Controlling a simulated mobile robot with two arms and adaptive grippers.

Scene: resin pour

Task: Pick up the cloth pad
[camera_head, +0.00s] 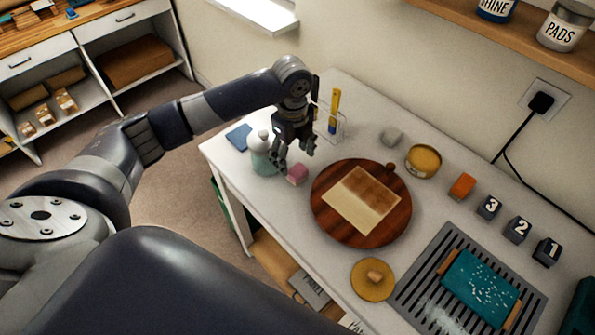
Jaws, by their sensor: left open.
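A flat blue cloth piece (239,137) lies at the table's left corner. A small pink block-like pad (298,174) sits on the white table, left of the round wooden board. I cannot tell for sure which of these is the cloth pad. My left gripper (294,152) is open and empty, fingers pointing down, just above and behind the pink pad in the picture. It appears apart from the pad, though the height gap is hard to judge. My right gripper is not in view.
A pale green bottle (262,158) stands close left of the gripper, and a holder with a yellow brush (334,108) behind it. The wooden board (335,225) bears a tan panel (361,200). A yellow tin (423,161), small blocks and a slotted grey tray (408,293) stand rightward.

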